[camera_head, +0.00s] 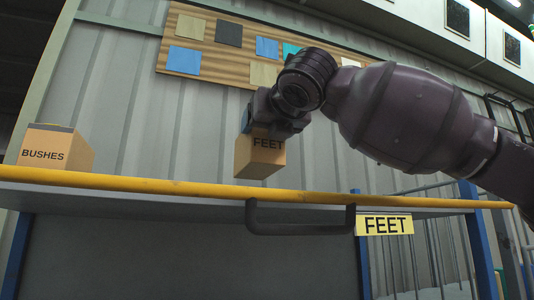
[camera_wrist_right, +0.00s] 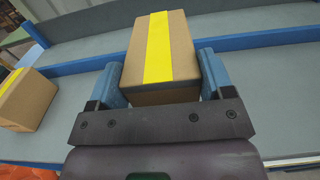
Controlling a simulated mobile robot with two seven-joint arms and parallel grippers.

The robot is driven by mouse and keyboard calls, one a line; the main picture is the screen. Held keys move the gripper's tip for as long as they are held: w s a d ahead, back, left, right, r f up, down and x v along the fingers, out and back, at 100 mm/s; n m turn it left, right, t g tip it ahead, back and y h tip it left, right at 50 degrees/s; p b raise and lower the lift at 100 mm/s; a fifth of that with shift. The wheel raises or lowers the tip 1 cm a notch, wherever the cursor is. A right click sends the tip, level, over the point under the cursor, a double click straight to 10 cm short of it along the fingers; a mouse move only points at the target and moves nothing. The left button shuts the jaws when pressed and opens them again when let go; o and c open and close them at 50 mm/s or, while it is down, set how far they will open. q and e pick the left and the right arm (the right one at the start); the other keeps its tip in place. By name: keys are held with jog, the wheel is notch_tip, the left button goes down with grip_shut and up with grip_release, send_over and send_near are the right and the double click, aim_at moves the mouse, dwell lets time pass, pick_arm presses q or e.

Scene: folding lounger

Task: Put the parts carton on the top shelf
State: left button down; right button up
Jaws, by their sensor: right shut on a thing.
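The parts carton (camera_head: 259,158), a brown box lettered FEET, hangs from my right gripper (camera_head: 272,122) in the head view. It is held just above and behind the yellow front edge of the shelf (camera_head: 150,184). In the right wrist view the carton (camera_wrist_right: 160,45) has a yellow tape strip and sits between the two blue fingers of my right gripper (camera_wrist_right: 162,90), which are shut on its sides. Whether the carton's underside touches the shelf cannot be told. My left gripper is not in view.
A carton lettered BUSHES (camera_head: 50,148) stands on the shelf at the left; a taped carton (camera_wrist_right: 22,98) shows at the left in the wrist view. A yellow FEET label (camera_head: 384,224) and a dark handle (camera_head: 300,227) are at the shelf front. The shelf between the cartons looks clear.

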aim_at(269, 152)
jog(key=shift+f, duration=2.75)
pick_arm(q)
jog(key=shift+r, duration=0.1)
pick_arm(e)
jog(key=shift+s, duration=0.1)
jog(key=o, duration=1.1)
jog(key=shift+f, duration=0.15)
jog(key=shift+o, duration=0.2)
jog(key=shift+s+d, duration=0.1)
jog(key=shift+s, duration=0.15)
pick_arm(q)
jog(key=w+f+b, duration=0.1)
jog(key=b, duration=0.2)
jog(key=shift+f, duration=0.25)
pick_arm(e)
jog(key=v, duration=1.1)
jog(key=shift+s, duration=0.2)
